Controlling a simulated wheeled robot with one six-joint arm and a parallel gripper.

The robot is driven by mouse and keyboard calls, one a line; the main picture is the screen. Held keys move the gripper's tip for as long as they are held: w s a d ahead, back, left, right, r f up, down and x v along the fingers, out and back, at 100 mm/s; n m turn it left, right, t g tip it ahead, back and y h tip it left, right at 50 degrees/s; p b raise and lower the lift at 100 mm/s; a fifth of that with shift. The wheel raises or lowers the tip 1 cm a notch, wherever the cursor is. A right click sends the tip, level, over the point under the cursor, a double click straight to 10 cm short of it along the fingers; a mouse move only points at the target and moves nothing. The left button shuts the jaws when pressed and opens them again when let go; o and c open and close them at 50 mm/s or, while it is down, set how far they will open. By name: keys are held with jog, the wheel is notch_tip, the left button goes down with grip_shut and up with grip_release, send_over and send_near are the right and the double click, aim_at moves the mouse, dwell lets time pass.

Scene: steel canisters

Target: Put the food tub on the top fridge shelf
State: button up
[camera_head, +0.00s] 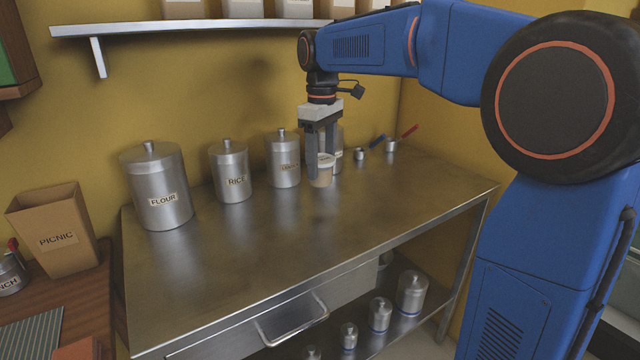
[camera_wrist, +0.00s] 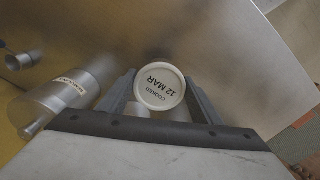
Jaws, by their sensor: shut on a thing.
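I cannot tell whether the tub touches the tabletop. No fridge or fridge shelf can be made out in either view.
Steel canisters for flour (camera_head: 158,190) and rice (camera_head: 231,172) and a third canister (camera_head: 284,160) stand along the back. Small pots (camera_head: 391,146) stand at the far right. A wall shelf (camera_head: 190,26) hangs above. The front of the tabletop (camera_head: 280,235) is clear.

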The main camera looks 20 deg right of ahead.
aim_at(322, 182)
jog(key=shift+f, duration=2.9)
jog(key=shift+f, duration=0.1)
jog(key=o, duration=1.2)
notch_tip(322, 182, up, 12)
jog(key=shift+r, duration=0.1)
